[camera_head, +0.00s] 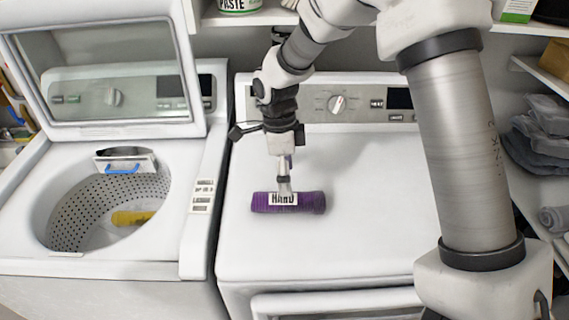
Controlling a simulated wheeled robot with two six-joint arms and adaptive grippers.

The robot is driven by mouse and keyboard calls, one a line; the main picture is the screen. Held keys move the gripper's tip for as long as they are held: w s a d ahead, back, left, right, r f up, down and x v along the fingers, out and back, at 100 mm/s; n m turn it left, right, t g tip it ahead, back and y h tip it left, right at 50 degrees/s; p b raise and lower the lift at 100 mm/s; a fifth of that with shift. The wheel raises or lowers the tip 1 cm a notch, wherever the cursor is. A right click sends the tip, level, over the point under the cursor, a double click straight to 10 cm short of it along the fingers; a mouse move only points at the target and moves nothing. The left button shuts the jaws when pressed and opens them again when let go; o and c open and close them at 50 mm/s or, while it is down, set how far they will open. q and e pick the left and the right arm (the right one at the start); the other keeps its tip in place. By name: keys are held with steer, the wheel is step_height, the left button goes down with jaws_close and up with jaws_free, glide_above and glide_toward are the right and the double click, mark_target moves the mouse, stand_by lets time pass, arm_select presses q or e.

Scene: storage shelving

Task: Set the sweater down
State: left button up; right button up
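The sweater (313,203) is a purple, ribbed roll with a white label that seems to read "HAND". It lies level over the white top of the right-hand machine (370,230), left of its middle. I cannot tell whether it touches the top or hangs just above it. My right gripper (285,191) points straight down at the middle of the roll. Its narrow fingers look closed on the sweater, with the tips partly lost against the purple cloth and label. My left gripper is not in view.
A washer with its lid (100,75) raised stands at left. A yellow item (132,217) lies in its drum (75,217). The right-hand machine's control panel (350,103) is behind the sweater. Folded grey cloths (540,145) sit on right shelves. The machine top around the sweater is clear.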

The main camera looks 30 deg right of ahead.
steer(key=r, duration=0.2)
steer(key=w+r, duration=0.1)
steer(key=r, duration=0.2)
steer(key=shift+r, duration=0.1)
